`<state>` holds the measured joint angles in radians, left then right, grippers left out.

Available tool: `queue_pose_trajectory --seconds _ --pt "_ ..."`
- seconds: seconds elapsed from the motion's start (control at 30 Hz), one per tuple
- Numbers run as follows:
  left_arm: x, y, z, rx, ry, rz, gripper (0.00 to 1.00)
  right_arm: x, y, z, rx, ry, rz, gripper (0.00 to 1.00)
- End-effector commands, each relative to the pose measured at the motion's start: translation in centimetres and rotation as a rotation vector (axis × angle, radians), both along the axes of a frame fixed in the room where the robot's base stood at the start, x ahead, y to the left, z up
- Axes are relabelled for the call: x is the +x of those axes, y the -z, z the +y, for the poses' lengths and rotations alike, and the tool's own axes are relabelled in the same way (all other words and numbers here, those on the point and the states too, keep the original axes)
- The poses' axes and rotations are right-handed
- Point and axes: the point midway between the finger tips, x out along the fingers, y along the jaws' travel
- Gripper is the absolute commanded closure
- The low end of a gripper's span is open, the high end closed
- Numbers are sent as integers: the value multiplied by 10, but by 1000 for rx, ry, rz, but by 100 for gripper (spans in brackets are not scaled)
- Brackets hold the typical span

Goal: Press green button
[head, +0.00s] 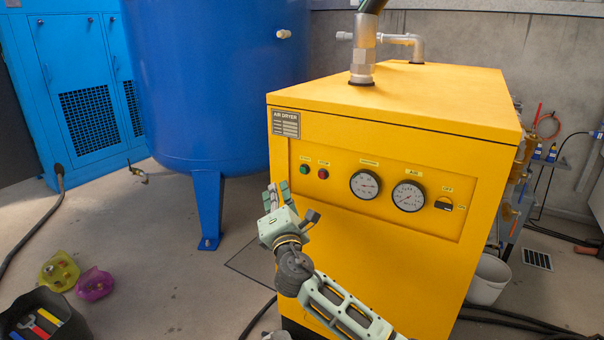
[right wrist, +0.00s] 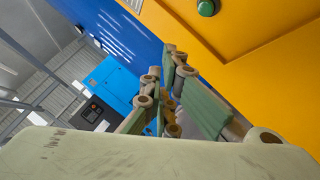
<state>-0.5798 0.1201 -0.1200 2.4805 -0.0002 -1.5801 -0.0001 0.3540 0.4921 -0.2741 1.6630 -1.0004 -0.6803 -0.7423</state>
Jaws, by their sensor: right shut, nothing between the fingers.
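The green button (head: 305,169) sits on the front panel of the yellow air dryer (head: 390,130), left of a red button (head: 323,173). It also shows at the top of the right wrist view (right wrist: 206,8), on the yellow panel. My right gripper (head: 272,194) is shut and empty, in front of the dryer's left edge, below and left of the green button. It appears apart from the button. In the right wrist view its fingers (right wrist: 172,85) lie below and left of the button. My left gripper is not in view.
Two round gauges (head: 365,184) and a black switch (head: 443,204) are on the same panel. A blue tank (head: 215,80) stands at left behind my right gripper. A dark bin of tools (head: 75,330) and yellow and purple items (head: 94,284) are on the floor at lower left.

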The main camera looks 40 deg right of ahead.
Motion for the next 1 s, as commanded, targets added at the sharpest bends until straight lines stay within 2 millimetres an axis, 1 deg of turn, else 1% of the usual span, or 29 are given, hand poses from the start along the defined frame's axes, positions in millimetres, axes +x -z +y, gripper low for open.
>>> queue_pose_trajectory --seconds 0.03,0.2,0.27,0.4,0.6,1.0 --pt "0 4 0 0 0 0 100 3 2 -8 -3 2 0 100" --pt "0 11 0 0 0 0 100 12 2 -31 -1 3 0 100" --pt "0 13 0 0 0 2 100 15 2 -38 -1 2 0 100" --pt "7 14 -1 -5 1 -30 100 21 1 -50 -2 1 0 100" --pt "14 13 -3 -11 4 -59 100 24 1 -59 0 1 1 100" --pt "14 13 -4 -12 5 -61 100 24 0 -59 1 0 0 100"
